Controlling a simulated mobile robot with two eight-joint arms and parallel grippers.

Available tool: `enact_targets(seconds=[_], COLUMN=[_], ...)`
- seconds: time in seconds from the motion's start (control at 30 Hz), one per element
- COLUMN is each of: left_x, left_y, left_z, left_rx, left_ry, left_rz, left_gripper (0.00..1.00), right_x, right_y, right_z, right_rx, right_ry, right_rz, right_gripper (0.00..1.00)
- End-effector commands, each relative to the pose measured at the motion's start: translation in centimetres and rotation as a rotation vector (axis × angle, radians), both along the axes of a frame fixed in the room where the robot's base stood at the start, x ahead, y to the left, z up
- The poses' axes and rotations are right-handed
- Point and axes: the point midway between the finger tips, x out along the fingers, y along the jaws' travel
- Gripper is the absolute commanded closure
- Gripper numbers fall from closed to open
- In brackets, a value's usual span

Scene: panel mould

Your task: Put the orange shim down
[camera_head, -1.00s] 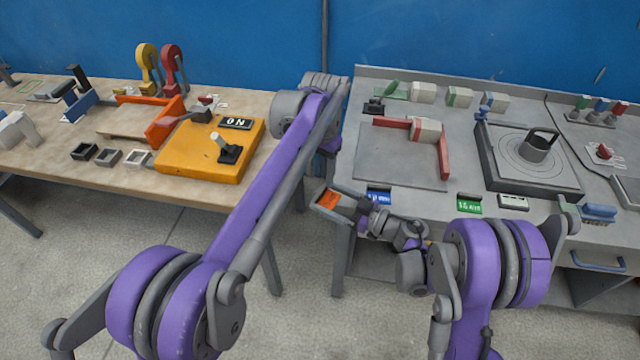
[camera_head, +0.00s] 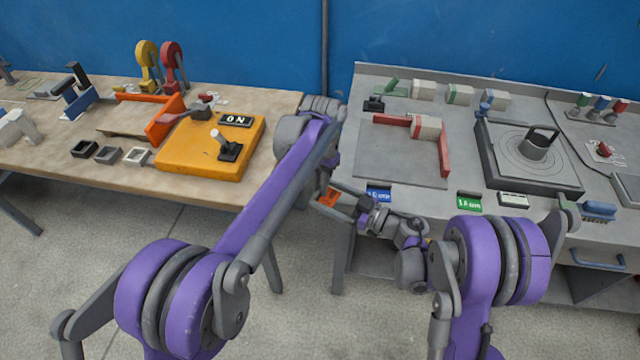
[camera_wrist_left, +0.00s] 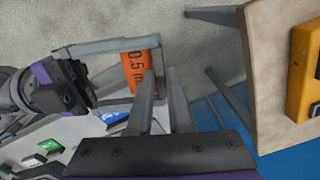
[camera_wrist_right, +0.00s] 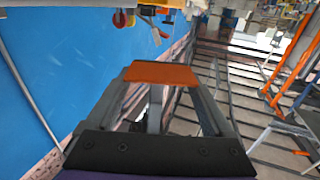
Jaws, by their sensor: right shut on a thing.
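The orange shim (camera_head: 328,197) is held at the fingertips of my right gripper (camera_head: 340,201), in the air in front of the right bench's front edge. In the right wrist view the shim (camera_wrist_right: 160,73) spans between the two right fingers. In the left wrist view the shim (camera_wrist_left: 138,70) shows its "0.5 m..." marking, partly covered by a left finger. My left gripper (camera_wrist_left: 160,78) has a gap between its fingers and is close to the shim; I cannot tell whether they touch. In the head view my left arm mostly hides the left gripper.
A blue label (camera_head: 378,194) and a green label (camera_head: 469,201) sit on the right bench's (camera_head: 400,170) front edge. A red L-shaped fence (camera_head: 444,150) stands on that bench. The left table (camera_head: 60,150) carries an orange-yellow switch box (camera_head: 190,160). A floor gap separates the tables.

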Motion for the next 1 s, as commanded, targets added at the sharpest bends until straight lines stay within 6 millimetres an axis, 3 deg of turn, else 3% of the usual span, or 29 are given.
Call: enact_targets(seconds=[0.23, 0.27, 0.3, 0.67, 1.0], left_x=[0.0, 0.0, 0.0, 0.0, 0.0], left_y=[0.0, 0.0, 0.0, 0.0, 0.0], left_z=[0.0, 0.0, 0.0, 0.0, 0.0], left_rx=[0.0, 0.0, 0.0, 0.0, 0.0], left_ry=[0.0, 0.0, 0.0, 0.0, 0.0], left_rz=[0.0, 0.0, 0.0, 0.0, 0.0], left_gripper=[1.0, 1.0, 1.0, 1.0, 1.0], right_x=[0.0, 0.0, 0.0, -0.3, -3.9], right_y=[0.0, 0.0, 0.0, -0.7, -6.3], right_z=[0.0, 0.0, 0.0, 0.0, -0.1], right_rx=[0.0, 0.0, 0.0, 0.0, -0.001], right_ry=[0.0, 0.0, 0.0, 0.0, 0.001], right_rz=[0.0, 0.0, 0.0, -0.002, -0.006], right_gripper=[0.67, 0.09, 0.01, 0.0, 0.0])
